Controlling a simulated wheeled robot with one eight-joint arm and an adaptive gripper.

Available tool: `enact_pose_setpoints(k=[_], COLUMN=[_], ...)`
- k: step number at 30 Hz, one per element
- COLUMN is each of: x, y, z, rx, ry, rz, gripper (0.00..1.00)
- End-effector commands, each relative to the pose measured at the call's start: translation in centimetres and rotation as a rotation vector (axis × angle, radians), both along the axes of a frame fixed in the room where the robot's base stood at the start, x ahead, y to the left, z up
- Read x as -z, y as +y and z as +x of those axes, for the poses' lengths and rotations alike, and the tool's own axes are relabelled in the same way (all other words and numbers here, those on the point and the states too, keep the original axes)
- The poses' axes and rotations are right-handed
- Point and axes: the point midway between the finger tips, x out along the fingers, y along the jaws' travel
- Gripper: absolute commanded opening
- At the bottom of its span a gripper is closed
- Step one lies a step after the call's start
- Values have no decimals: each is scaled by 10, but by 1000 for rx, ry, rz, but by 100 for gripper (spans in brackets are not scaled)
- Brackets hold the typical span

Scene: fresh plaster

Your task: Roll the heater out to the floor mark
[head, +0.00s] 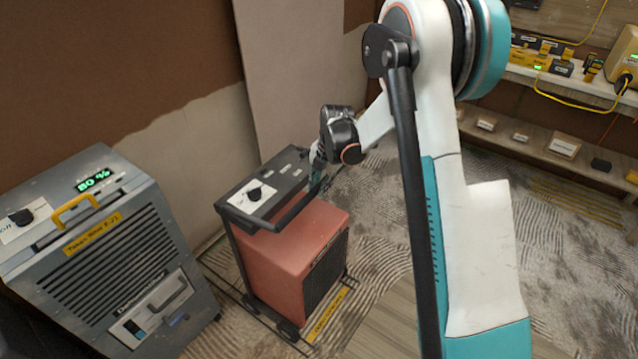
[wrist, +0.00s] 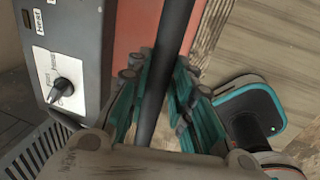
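The heater (head: 298,251) is a red box with a dark front grille in a black wheeled frame. It stands upright by the wall in the head view, and its red side (wrist: 136,28) shows in the wrist view. A grey panel with a white dial plate (head: 252,197) tops the frame. The heater's black handle bar (wrist: 170,50) runs between the teal fingers of my gripper (wrist: 164,78), which looks closed on it. In the head view my gripper (head: 317,172) is at the handle, its fingers partly hidden.
A grey dehumidifier (head: 125,265) stands close at the heater's left. A pale board (head: 300,80) leans behind the heater. Shelves (head: 540,140) with boxes and yellow chargers line the right. Open floor with wood-look planks (head: 385,325) lies in front of the heater, partly hidden by my arm.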

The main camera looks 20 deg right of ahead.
Motion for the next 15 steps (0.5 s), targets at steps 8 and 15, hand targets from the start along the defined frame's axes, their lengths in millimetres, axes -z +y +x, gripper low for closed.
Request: enact_pose_setpoints(k=[8,15], x=[1,-5], y=[-2,-2], z=[-3,-3], rx=[1,1], ry=[8,6], rz=[-4,-3], gripper=[41,41])
